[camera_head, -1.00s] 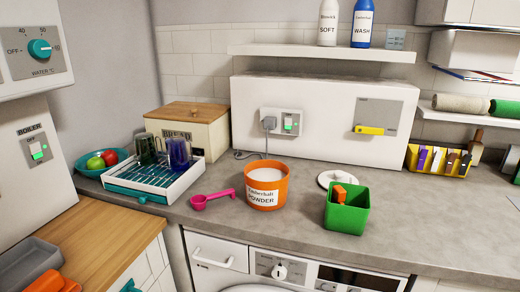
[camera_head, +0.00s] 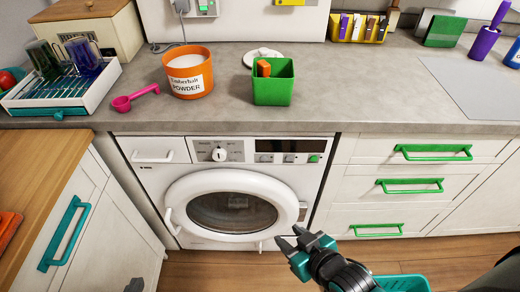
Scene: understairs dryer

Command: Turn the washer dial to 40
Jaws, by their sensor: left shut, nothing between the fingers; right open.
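The washer (camera_head: 163,190) stands under the grey counter with its round door shut. Its white dial (camera_head: 219,155) is on the grey panel at the top, left of the display. The markings around the dial are too small to read, so I cannot tell its setting. My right gripper (camera_head: 291,238) is open and empty, in front of the lower right edge of the washer door, below and to the right of the dial. Only a dark tip of my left gripper (camera_head: 135,286) shows at the bottom edge, well below the dial; it is shut and empty.
A detergent drawer (camera_head: 161,156) is left of the dial; buttons (camera_head: 264,158) and a dark display (camera_head: 303,145) are right. An orange powder tub (camera_head: 188,83), pink scoop (camera_head: 134,98) and green box (camera_head: 272,90) stand above.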

